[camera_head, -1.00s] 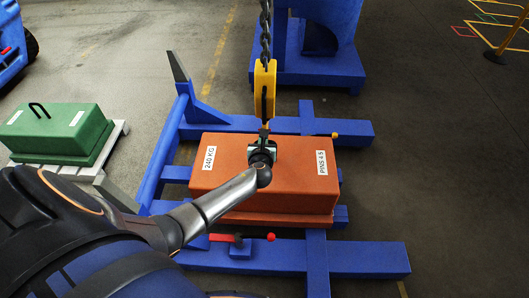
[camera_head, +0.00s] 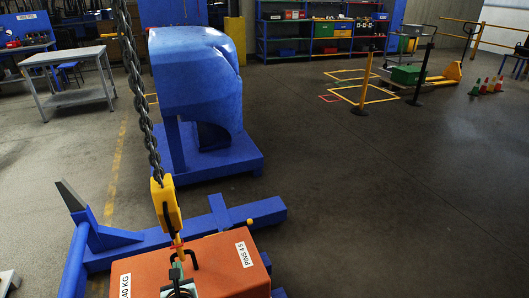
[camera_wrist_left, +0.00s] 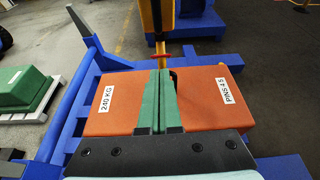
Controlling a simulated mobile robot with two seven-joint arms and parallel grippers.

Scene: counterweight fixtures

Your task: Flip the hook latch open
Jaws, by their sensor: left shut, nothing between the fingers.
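The yellow hook block (camera_head: 167,207) hangs from the chain over the orange counterweight (camera_head: 225,260). Its lower end also shows in the left wrist view (camera_wrist_left: 157,14), with a small yellow and reddish hook part (camera_wrist_left: 161,50) below it. I cannot make out the latch clearly. A dark lifting eye (camera_head: 193,258) stands on the counterweight beside the hook. My left gripper (camera_head: 177,272) is just in front of and below the hook. In the left wrist view its green fingers (camera_wrist_left: 160,73) are pressed together, empty, pointing at the hook; contact cannot be told. My right gripper is out of view.
A blue frame (camera_head: 110,238) surrounds the counterweight. A chain (camera_head: 135,80) runs up from the block. A large blue machine (camera_head: 195,75) stands behind. A green weight (camera_wrist_left: 28,88) sits at the left in the left wrist view.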

